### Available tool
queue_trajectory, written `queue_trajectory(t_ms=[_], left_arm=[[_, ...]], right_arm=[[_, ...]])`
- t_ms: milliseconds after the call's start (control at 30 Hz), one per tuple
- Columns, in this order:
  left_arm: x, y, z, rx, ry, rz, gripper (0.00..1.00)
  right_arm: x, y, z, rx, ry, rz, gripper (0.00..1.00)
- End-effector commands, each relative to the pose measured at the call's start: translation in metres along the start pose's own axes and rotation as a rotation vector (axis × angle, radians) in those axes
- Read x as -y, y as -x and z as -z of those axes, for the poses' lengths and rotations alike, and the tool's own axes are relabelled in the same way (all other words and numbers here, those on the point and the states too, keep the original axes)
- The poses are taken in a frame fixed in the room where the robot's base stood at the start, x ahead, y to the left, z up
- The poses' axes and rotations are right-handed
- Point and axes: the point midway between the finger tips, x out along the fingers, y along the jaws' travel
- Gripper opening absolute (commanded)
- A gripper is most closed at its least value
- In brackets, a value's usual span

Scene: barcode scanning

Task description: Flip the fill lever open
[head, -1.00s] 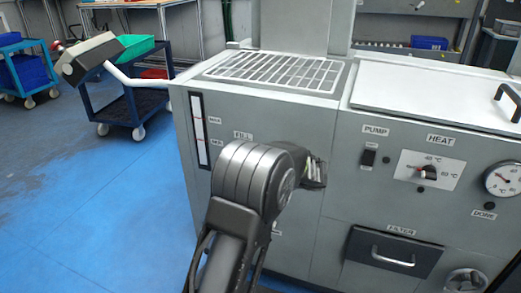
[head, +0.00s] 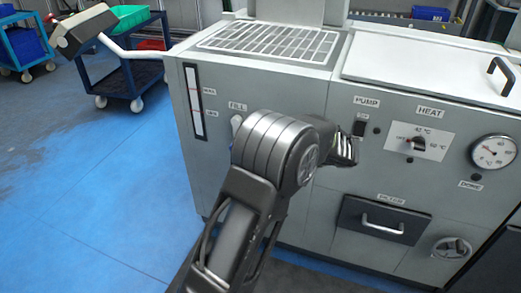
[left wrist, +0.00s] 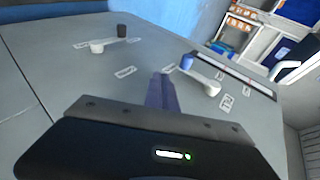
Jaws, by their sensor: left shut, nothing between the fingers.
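The fill lever (left wrist: 203,77) is white with a blue knob, and it shows in the left wrist view, right of my fingertips. My left gripper (head: 346,151) is in front of the machine panel, right of the fill lever and below the PUMP label. My right gripper is not in view.
A second lever with a dark knob (left wrist: 121,31) shows in the left wrist view. The panel also bears a level gauge (head: 194,102), a pump switch (head: 359,128), a heat dial (head: 410,145) and a drawer (head: 381,220). A handheld scanner (head: 84,30) sits on a white arm at left.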

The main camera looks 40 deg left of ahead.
Motion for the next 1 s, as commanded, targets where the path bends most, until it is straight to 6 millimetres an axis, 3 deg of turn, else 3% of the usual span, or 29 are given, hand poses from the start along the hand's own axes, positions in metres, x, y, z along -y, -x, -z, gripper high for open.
queue_trajectory(t_ms=[100,300,1000], left_arm=[[-0.009,0.019,0.000,-0.002,-0.003,-0.001,0.00],[-0.016,0.032,-0.001,0.000,0.000,0.000,0.00],[-0.024,0.033,0.005,-0.023,-0.045,-0.028,0.00]], right_arm=[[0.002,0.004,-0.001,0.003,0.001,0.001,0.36],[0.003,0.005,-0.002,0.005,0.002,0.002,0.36],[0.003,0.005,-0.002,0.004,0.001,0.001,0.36]])
